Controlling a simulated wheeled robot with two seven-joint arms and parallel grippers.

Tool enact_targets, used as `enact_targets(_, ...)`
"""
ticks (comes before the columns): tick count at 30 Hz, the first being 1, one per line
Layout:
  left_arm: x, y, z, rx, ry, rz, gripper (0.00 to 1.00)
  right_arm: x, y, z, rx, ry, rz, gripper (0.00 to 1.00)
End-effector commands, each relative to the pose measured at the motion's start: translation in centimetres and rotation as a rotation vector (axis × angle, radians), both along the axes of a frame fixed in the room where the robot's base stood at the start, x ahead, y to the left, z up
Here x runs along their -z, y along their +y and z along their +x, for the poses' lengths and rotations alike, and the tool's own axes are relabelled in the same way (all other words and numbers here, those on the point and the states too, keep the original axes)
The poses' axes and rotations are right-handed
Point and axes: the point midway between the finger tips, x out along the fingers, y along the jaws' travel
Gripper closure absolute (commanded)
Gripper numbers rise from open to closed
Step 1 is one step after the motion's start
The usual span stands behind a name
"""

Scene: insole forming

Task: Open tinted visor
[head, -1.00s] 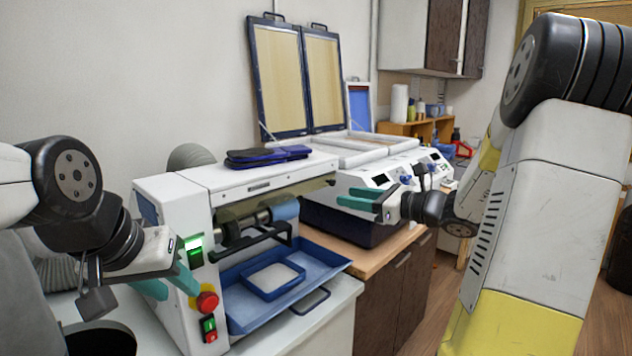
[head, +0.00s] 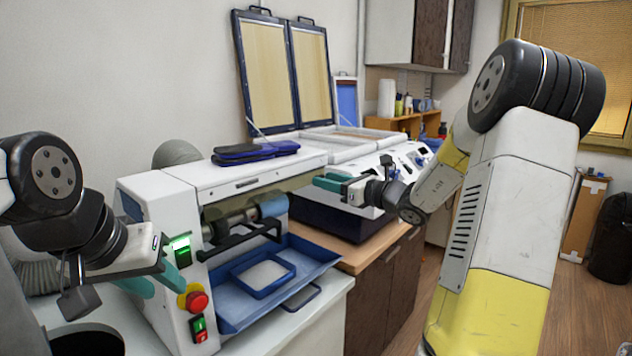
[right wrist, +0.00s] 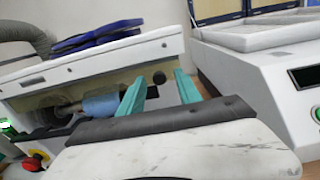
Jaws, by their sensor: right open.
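The tinted visor (head: 296,183) is a brownish see-through panel under the front edge of the white machine's top, above the rollers. It also shows in the right wrist view (right wrist: 118,78), with a dark round knob (right wrist: 159,77) at its right end. My right gripper (head: 328,181) is open and empty, at the visor's right end; its teal fingers appear apart around the knob in the right wrist view (right wrist: 160,93). I cannot tell whether they touch it. My left gripper (head: 155,280) is open and empty in front of the control panel at the machine's left.
A red emergency button (head: 197,301) juts from the machine's front left. A blue tray (head: 318,258) sticks out below the rollers. A dark blue insole-shaped item (head: 255,152) lies on top. A second white machine (head: 375,160) stands close on the right.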

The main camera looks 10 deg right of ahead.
Motion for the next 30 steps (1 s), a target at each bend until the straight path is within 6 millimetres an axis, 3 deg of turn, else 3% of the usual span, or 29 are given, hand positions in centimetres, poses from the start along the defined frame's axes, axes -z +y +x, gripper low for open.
enact_targets(2,0.0,0.0,0.0,0.000,0.000,0.000,0.64,0.0,0.0,0.0,0.000,0.000,0.000,0.61)
enact_targets(8,0.0,0.0,0.0,0.000,0.000,0.000,0.64,0.0,0.0,0.0,0.000,0.000,0.000,1.00)
enact_targets(20,0.0,0.0,0.0,0.000,0.000,0.000,0.64,-0.3,-0.1,-0.1,0.000,0.026,-0.025,1.00)
enact_targets(30,0.0,0.0,0.0,0.000,0.000,0.000,0.64,-1.4,-0.3,-0.5,0.001,0.193,-0.163,1.00)
